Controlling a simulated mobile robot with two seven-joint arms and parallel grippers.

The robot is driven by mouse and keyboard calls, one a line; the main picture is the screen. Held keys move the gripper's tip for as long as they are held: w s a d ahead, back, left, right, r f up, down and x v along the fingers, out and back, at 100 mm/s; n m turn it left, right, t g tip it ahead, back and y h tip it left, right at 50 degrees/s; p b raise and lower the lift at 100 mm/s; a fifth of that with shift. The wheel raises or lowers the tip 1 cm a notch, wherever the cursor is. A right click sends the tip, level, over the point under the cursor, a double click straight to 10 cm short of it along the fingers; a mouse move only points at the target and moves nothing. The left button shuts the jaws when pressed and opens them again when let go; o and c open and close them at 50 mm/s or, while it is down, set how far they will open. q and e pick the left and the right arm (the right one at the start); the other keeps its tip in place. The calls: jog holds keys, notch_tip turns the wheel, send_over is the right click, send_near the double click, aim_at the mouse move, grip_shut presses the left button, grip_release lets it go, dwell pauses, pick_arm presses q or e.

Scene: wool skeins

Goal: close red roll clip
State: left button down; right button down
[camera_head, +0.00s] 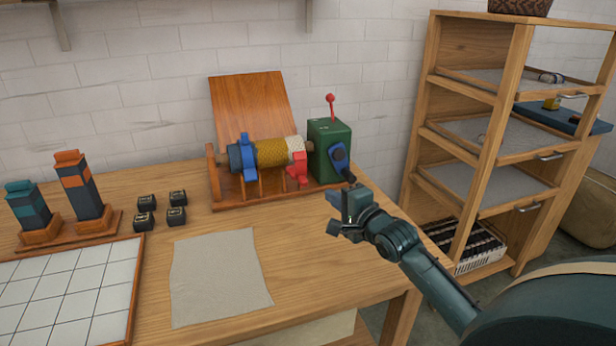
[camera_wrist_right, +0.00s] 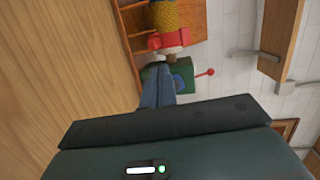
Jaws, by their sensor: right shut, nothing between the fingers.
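In the head view a winding device with a wooden base and back board (camera_head: 250,105) stands at the back of the table. A yellow roll (camera_head: 272,153) lies across it, with a blue clip (camera_head: 247,155) at its left end. The red clip (camera_head: 298,168) is at its right end, beside the green box (camera_head: 328,140). It also shows in the right wrist view (camera_wrist_right: 172,38). Whether the red clip is open or shut I cannot tell. My right gripper (camera_head: 343,228) is shut and empty, in front of and below the green box, apart from the red clip. My left gripper is out of view.
A red-knobbed lever (camera_head: 331,98) rises from the green box, and a blue crank (camera_head: 339,160) is on its side. Several small black blocks (camera_head: 176,215), a grey cloth (camera_head: 218,275) and two striped towers (camera_head: 80,190) are to the left. A shelf unit (camera_head: 480,130) stands right.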

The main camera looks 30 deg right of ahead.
aim_at(307, 182)
jog(key=shift+w+d, duration=0.2)
jog(key=shift+w, duration=5.55)
pick_arm(q)
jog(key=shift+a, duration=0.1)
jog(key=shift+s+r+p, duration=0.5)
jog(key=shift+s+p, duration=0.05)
jog(key=shift+p, duration=0.45)
pick_arm(e)
jog(key=shift+w+r+g, duration=0.25)
jog(key=shift+r+g, duration=0.25)
jog(key=shift+r, duration=0.1)
